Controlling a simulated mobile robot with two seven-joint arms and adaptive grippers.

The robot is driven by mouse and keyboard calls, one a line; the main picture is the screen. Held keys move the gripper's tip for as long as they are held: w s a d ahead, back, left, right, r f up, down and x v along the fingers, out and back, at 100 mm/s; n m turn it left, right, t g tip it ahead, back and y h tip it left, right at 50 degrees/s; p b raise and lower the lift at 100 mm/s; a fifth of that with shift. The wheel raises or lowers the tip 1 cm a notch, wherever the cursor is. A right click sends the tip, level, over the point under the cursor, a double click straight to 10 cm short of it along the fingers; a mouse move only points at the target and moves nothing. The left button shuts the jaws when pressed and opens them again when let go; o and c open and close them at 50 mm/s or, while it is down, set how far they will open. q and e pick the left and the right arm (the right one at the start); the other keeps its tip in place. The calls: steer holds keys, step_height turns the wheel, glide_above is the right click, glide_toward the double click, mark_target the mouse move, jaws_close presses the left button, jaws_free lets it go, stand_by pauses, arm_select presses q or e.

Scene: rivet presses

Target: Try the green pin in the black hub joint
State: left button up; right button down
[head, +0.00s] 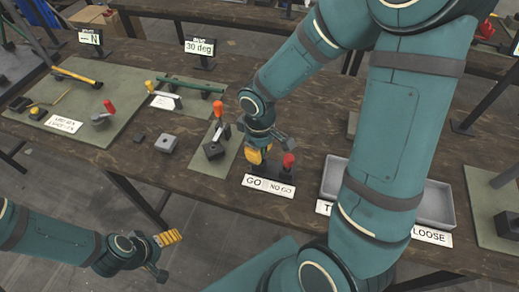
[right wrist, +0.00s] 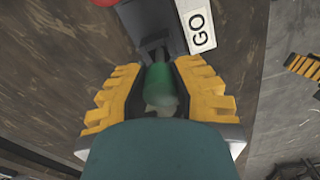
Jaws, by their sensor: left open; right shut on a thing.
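The green pin (right wrist: 159,82) is between the yellow fingers of my right gripper (right wrist: 158,92), which is shut on it. In the head view my right gripper (head: 257,157) is low at the left end of the dark gauge stand (head: 272,170), and its fingers hide the pin. I cannot tell whether the pin's lower end is still in the stand. A dark block with an upright red-tipped handle (head: 214,149) stands on a mat to the left; I cannot tell whether it is the black hub joint. My left gripper (head: 165,253) is open and empty, off the table's front edge.
A red-handled pin (head: 289,160) stands at the NO GO end. A grey holed block (head: 167,144) sits left of the mat. A grey tray (head: 436,205) is to the right, partly behind my right arm. Tools lie on the left mat (head: 100,85).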

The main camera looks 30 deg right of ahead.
steer(key=shift+f+b, duration=0.4)
steer(key=shift+f, duration=0.1)
steer(key=c, duration=0.8)
jaws_free()
steer(key=shift+c, duration=0.2)
steer(key=shift+r, duration=0.15)
step_height(320, 180, up, 12)
steer(key=shift+f, duration=0.15)
